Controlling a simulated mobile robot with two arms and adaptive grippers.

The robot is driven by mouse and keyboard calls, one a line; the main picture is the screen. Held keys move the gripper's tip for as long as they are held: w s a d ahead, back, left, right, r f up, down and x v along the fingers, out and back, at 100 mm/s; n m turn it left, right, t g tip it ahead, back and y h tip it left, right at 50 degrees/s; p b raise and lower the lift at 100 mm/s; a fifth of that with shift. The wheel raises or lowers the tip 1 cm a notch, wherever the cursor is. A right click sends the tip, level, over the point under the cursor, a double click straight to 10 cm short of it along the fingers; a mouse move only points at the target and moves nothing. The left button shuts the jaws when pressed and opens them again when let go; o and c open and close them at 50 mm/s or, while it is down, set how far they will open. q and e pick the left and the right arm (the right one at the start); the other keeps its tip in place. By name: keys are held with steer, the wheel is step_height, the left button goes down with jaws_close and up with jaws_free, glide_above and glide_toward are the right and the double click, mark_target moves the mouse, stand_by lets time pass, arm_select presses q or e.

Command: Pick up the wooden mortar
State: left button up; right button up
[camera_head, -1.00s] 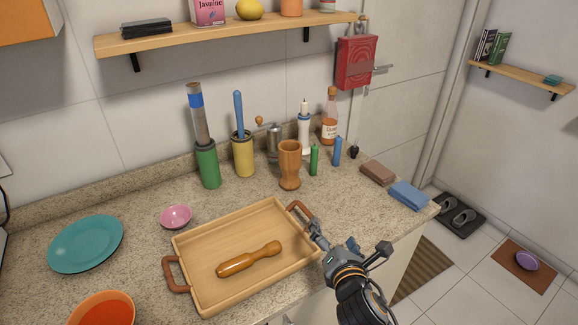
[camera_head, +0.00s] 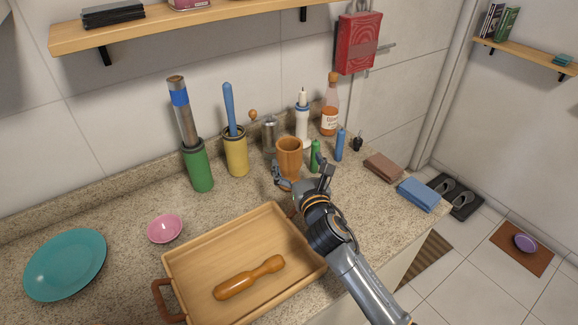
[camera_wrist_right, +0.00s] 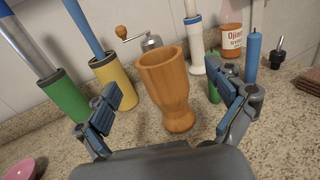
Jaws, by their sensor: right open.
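The wooden mortar (camera_head: 289,152) is a brown, goblet-shaped cup standing upright on the speckled counter behind the tray. In the right wrist view the mortar (camera_wrist_right: 166,84) stands ahead, between and beyond the two fingers. My right gripper (camera_head: 301,175) is open and empty, just in front of the mortar, with its fingers spread to either side. In the right wrist view its fingers (camera_wrist_right: 172,118) do not appear to touch the mortar. The mortar's lower part is partly hidden by the gripper in the head view. My left gripper is not in view.
A green bottle (camera_head: 315,156) stands close right of the mortar; a pepper mill (camera_head: 270,135) and yellow holder (camera_head: 236,155) are behind and left. A wooden tray (camera_head: 190,257) with a pestle (camera_head: 249,278) lies in front. A wall shelf (camera_head: 190,28) is above.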

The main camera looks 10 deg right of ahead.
mark_target(294, 154)
steer(key=shift+w, duration=0.75)
steer(key=shift+w+f, duration=0.1)
steer(key=shift+w, duration=0.15)
steer(key=shift+w+a, duration=0.1)
steer(key=shift+w, duration=0.5)
steer(key=w, duration=0.3)
steer(key=shift+w+a+f+p, duration=0.2)
steer(key=shift+w+p, duration=0.05)
steer(key=shift+p, duration=0.1)
steer(key=shift+w, duration=0.25)
steer(key=c, duration=1.8)
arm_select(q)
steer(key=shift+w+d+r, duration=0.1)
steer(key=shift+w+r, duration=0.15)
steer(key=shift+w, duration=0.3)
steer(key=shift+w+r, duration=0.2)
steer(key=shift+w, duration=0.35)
arm_select(e)
steer(key=shift+c, duration=0.7)
steer(key=shift+r, duration=0.15)
